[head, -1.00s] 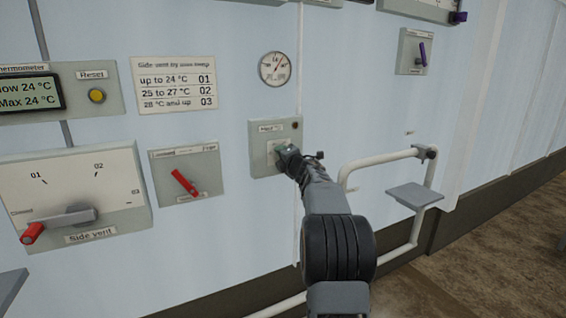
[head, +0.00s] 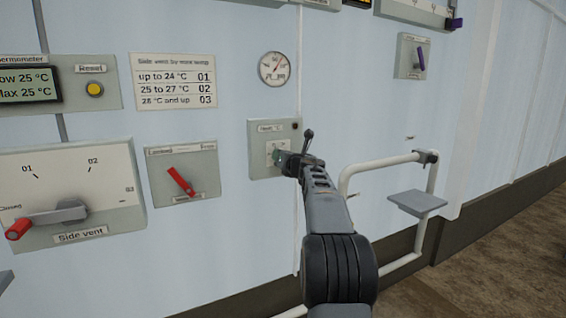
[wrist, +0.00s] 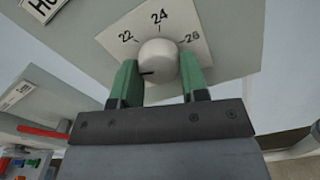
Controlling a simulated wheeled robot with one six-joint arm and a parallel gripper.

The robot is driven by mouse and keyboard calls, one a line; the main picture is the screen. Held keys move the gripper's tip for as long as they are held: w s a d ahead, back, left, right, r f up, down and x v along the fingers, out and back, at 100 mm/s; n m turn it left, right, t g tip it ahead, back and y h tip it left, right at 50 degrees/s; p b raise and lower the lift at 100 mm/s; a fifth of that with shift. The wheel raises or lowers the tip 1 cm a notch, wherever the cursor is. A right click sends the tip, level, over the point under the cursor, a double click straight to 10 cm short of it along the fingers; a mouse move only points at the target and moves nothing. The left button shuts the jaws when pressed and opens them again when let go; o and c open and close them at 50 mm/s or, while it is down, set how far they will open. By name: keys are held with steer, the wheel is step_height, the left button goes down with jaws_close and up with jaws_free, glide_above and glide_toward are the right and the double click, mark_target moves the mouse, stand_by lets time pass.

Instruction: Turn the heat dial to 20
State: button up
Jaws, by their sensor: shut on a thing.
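The heat dial is a round white knob (wrist: 157,62) on a white scale plate (wrist: 197,32), marked 22, 24 and 26 in the wrist view. Its dark pointer line points left, below the 22 mark, toward the left finger. Any mark there is hidden by that finger. My gripper (wrist: 158,82) is shut on the knob, with one green finger on each side. In the head view the grey heat panel (head: 262,165) is on the wall, and my gripper (head: 284,160) covers much of the dial.
Left of the panel are a red-handled switch (head: 182,181) and the side vent lever (head: 45,220). The thermometer (head: 28,84) reads now 25, max 25. A white pipe rail (head: 385,160) with a small grey shelf (head: 416,202) stands close right of my arm.

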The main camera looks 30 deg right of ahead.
steer(key=shift+n+b, duration=0.7)
steer(key=shift+n, duration=1.1)
steer(key=o, duration=0.9)
steer(key=s, duration=0.4)
steer(key=s+a+b, duration=0.1)
steer(key=s, duration=0.4)
steer(key=s+b, duration=0.1)
steer(key=s, duration=0.3)
steer(key=shift+s+a, duration=0.35)
steer(key=shift+a, duration=0.05)
